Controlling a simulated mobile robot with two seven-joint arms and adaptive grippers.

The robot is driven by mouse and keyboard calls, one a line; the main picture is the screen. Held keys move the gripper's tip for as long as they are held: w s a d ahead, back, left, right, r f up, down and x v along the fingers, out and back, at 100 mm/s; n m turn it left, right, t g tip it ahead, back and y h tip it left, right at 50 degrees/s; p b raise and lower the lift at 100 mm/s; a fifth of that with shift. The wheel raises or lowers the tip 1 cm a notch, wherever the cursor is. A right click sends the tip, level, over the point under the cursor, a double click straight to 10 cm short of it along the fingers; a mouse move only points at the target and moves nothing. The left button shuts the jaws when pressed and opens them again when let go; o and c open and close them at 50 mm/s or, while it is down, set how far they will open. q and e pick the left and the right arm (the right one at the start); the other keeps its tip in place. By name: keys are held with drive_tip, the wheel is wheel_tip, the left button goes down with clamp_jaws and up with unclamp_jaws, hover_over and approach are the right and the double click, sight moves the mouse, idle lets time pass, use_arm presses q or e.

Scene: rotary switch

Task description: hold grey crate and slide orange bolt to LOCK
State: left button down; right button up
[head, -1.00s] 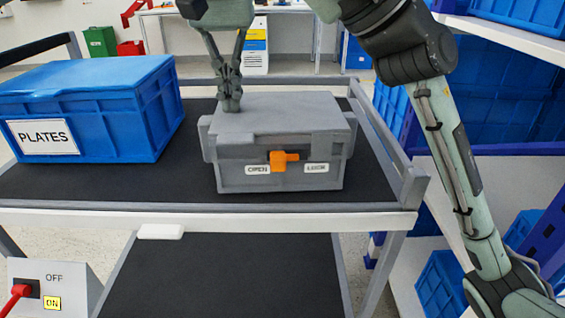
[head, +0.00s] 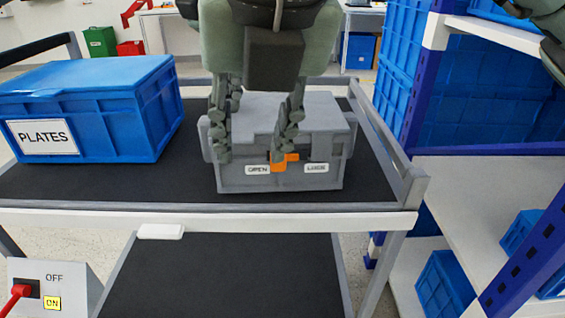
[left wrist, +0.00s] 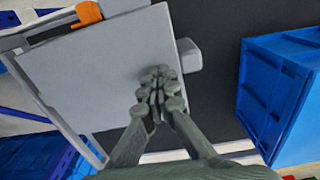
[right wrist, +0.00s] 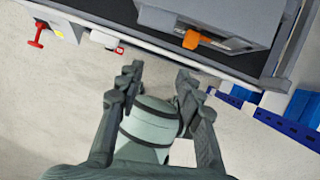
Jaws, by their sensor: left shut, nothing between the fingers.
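The grey crate (head: 318,112) stands on the cart's upper shelf. The orange bolt (head: 292,157) is on its front, between the OPEN label (head: 257,169) and the LOCK label (head: 316,168), nearer OPEN. A right finger partly covers the bolt. The bolt also shows in the left wrist view (left wrist: 88,12) and the right wrist view (right wrist: 191,40). My left gripper (left wrist: 160,84) is shut, empty, its tips at the lid; in the head view it is largely hidden behind the right one. My right gripper (head: 252,156) is open and empty in front of the crate, apart from the bolt.
A blue PLATES box (head: 120,115) stands left of the crate on the black shelf (head: 100,183). The cart's rail (head: 385,140) runs along the right. A red lever (head: 17,295) on an OFF/ON box is at lower left. Blue bins fill shelving at right.

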sight(279, 167)
drive_tip(key=shift+m+t+h, duration=0.5)
drive_tip(key=shift+t+h, duration=0.1)
drive_tip(key=shift+h, duration=0.2)
drive_tip(key=shift+w+d+f, duration=0.4)
drive_tip(key=shift+w+f, duration=0.45)
drive_tip(key=shift+f, duration=0.15)
drive_tip(key=shift+w+d+f, duration=0.45)
drive_tip(key=shift+w+f, duration=0.45)
drive_tip(key=shift+f, duration=0.15)
drive_tip(key=shift+w+d+f, duration=0.4)
drive_tip(key=shift+w+f, duration=0.45)
drive_tip(key=shift+f, duration=0.15)
drive_tip(key=shift+c, duration=0.5)
clamp_jaws()
